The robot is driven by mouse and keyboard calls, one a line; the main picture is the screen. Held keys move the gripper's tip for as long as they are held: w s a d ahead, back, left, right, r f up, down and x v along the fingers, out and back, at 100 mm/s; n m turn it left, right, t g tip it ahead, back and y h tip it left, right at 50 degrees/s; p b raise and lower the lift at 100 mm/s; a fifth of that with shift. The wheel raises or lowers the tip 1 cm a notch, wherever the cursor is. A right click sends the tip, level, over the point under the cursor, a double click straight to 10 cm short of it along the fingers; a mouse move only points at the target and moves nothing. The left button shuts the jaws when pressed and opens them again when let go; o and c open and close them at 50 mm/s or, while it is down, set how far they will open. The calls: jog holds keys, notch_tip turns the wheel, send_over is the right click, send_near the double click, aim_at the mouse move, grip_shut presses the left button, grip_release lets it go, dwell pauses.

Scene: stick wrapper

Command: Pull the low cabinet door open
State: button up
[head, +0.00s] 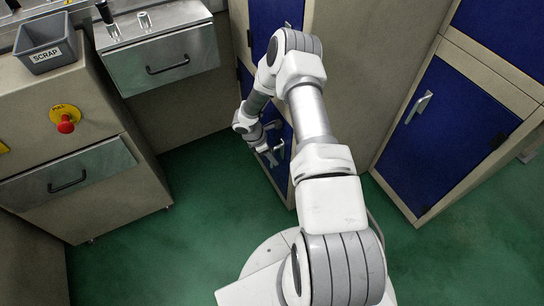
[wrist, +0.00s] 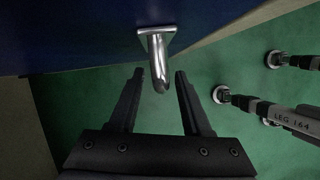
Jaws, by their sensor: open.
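The low blue cabinet door (head: 284,172) is in the middle of the head view, below another blue door and partly hidden by my arm. In the wrist view, the blue door face (wrist: 85,35) fills the upper left. Its metal handle (wrist: 157,48) sticks out from a square mount toward my gripper. My gripper (wrist: 159,74) is open, with one dark finger on each side of the handle's free end. I see no clear contact between fingers and handle. In the head view my gripper (head: 271,157) is beside the low door, small and partly hidden.
A second cabinet with a blue door (head: 447,125) stands at the right. A drawer unit (head: 85,140) with a red knob and a grey scrap bin (head: 46,50) is at the left. Green floor (head: 150,240) is open between them. Several round feet (wrist: 221,94) show in the wrist view.

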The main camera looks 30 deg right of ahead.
grip_shut()
dwell(1.5)
